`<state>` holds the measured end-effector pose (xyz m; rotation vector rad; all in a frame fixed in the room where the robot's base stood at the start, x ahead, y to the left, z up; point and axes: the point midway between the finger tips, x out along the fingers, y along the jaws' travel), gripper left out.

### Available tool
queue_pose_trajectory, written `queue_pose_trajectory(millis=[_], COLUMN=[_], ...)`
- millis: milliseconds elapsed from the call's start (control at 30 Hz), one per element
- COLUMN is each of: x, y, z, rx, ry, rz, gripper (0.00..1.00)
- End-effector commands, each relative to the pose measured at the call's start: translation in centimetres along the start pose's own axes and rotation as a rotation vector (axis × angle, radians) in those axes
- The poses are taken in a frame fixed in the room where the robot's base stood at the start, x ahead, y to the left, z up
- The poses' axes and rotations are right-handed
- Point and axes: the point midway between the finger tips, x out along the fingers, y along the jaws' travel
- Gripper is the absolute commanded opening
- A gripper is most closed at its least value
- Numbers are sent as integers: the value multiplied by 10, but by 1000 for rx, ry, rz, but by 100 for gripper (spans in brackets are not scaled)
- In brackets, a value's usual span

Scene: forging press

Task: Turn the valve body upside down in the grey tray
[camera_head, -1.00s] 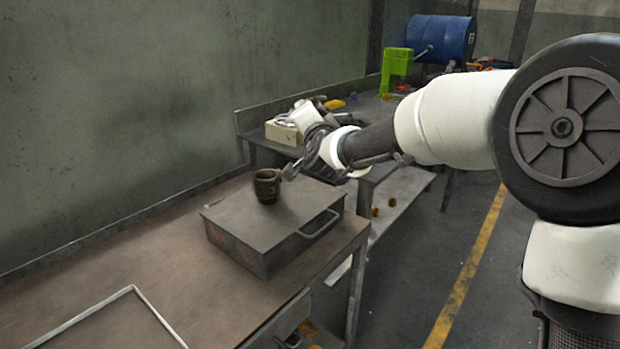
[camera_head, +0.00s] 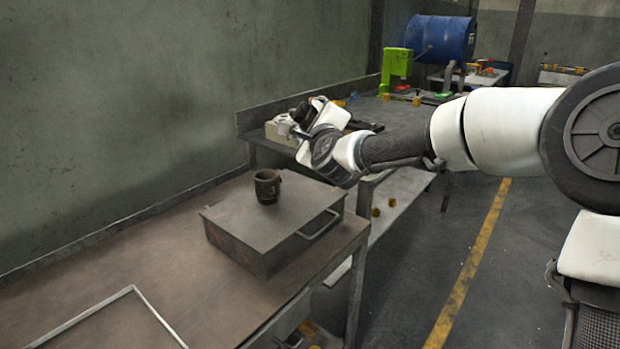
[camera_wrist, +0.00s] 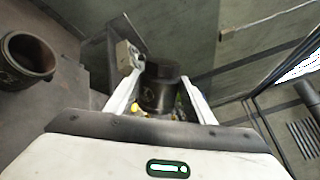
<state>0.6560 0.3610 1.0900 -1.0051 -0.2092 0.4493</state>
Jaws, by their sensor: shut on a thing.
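My gripper (camera_wrist: 160,100) is shut on a dark, rounded piece, which looks like the valve body (camera_wrist: 160,72), held between its two pale fingers in the wrist view. In the head view my gripper (camera_head: 292,122) is raised behind and right of the metal box, with the dark valve body (camera_head: 303,112) at its end. Its exact tilt is hard to tell, and the fingers hide its sides. A flat tray with a thin grey rim (camera_head: 160,318) lies at the bottom left of the head view, partly cut off. It looks empty where it shows.
A dark mug (camera_head: 267,188) stands on a metal box (camera_head: 262,222) with a side handle, on the brown bench (camera_head: 150,255). The mug also shows in the wrist view (camera_wrist: 30,60). A pale box (camera_head: 280,133) sits on the bench behind. The bench between tray and metal box is clear.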

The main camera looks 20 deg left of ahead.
Motion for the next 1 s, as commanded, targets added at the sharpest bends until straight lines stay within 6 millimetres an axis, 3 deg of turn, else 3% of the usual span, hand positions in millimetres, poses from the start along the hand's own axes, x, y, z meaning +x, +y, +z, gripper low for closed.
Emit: queue_pose_trajectory(millis=[133, 467, 567, 800, 1000], x=[0, 0, 0, 0, 0], y=[-2, -2, -1, -1, -2], z=[0, 1, -1, -1, 2], rx=[204, 257, 407, 951, 1025], ry=[-9, -11, -12, -25, -30], rz=[-4, -3, 1, 14, 16], gripper=[27, 27, 27, 27, 27])
